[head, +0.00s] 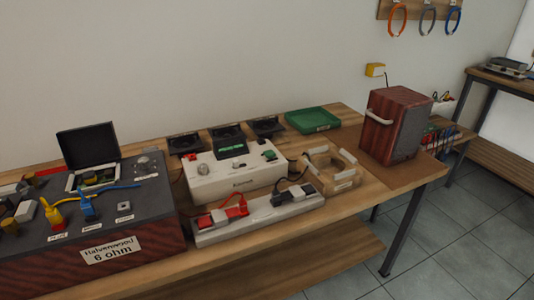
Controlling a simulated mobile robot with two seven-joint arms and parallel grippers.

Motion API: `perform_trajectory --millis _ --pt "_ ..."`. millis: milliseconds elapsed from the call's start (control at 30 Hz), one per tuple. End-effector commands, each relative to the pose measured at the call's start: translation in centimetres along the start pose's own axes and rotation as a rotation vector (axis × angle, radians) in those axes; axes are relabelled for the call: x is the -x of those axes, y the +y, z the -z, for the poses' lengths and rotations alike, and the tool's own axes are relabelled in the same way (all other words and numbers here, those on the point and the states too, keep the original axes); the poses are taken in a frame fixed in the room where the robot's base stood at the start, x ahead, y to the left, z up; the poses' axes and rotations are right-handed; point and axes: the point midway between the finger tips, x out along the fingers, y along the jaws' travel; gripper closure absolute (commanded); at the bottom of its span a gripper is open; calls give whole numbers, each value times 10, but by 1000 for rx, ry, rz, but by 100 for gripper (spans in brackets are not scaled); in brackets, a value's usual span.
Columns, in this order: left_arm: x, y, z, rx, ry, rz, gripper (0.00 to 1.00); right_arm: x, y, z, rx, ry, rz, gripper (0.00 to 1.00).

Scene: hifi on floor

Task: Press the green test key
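A white box (235,182) stands on the wooden bench in the middle of the head view. On its top right is a small green piece (270,155) that looks like a key, but it is too small to be sure. A red piece (197,170) sits on the box's top left. A dark panel with a green face (230,142) stands at its back edge. Neither of my grippers is in view.
A dark box labelled "6 ohm" (112,249) with cables stands left. A white strip with plugs (258,219) lies in front of the white box. A wooden frame (332,166), a green tray (312,119) and a red-brown cabinet (385,130) stand right.

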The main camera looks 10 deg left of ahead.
Motion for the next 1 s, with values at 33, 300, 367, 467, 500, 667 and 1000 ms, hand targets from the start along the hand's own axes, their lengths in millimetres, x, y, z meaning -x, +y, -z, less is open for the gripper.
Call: perform_trajectory --millis 33,300,367,467,500,667,1000 --pt "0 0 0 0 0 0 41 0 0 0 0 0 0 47" --pt "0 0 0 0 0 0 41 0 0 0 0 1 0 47" --pt "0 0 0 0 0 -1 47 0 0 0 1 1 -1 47" --pt "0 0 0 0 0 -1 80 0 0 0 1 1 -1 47" --pt "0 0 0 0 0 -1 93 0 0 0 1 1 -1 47" --pt "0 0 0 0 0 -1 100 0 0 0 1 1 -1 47" --pt "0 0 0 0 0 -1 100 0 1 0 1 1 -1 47"
